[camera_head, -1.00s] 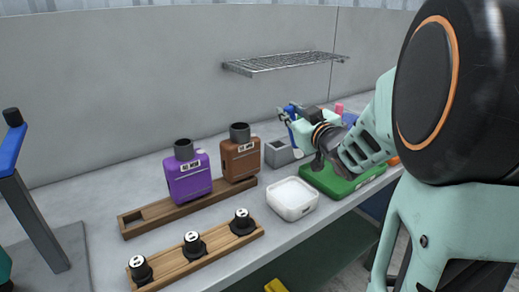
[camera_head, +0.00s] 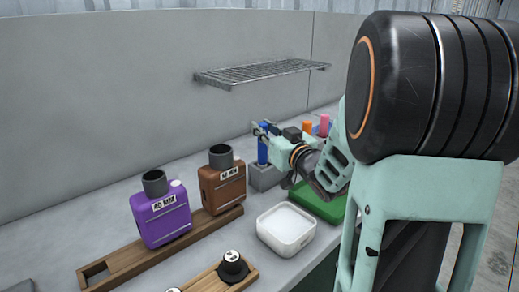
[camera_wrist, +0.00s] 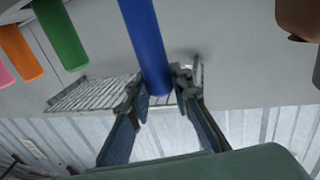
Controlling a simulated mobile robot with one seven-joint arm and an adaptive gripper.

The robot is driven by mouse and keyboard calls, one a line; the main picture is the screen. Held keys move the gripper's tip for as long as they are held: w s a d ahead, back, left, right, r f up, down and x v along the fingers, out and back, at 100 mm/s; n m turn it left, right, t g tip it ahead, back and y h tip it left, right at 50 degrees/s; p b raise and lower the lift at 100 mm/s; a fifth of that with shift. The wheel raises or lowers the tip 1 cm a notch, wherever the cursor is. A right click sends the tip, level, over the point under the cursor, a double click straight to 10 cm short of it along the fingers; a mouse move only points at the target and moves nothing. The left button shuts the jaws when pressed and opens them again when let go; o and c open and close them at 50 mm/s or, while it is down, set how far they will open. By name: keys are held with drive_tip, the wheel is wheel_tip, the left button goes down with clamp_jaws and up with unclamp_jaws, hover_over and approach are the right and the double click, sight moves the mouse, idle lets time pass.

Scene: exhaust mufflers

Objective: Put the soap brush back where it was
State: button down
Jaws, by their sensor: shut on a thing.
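The soap brush appears to be the blue rod-like thing (camera_head: 263,152), upright above a grey block (camera_head: 265,180). Its lower end meets the block's top edge in the head view; I cannot tell whether it is inside, resting on it or behind it. My gripper (camera_head: 266,129) is shut on the upper part of the blue thing. In the wrist view the blue brush (camera_wrist: 148,45) runs between the two fingertips of my gripper (camera_wrist: 159,92). No bristles can be made out.
A white dish (camera_head: 286,232) and green tray (camera_head: 318,203) are near the block. Purple (camera_head: 160,216) and brown (camera_head: 222,186) bottles stand on a wooden rack (camera_head: 125,262) at left. Orange (camera_head: 307,127) and pink (camera_head: 325,122) things stand behind my arm. A wire shelf (camera_head: 262,72) hangs above.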

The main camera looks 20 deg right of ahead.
sight(263, 164)
drive_tip(key=shift+f+b, duration=0.5)
drive_tip(key=shift+f, duration=1.45)
drive_tip(key=shift+f, duration=0.15)
drive_tip(key=c, duration=1.7)
unclamp_jaws()
drive_tip(key=shift+c, duration=0.2)
drive_tip(key=shift+r, duration=0.2)
drive_tip(key=s+d, duration=0.1)
drive_tip(key=s, duration=1.1)
drive_tip(key=shift+d+b, duration=0.25)
drive_tip(key=shift+b, duration=0.1)
drive_tip(key=shift+f, duration=0.15)
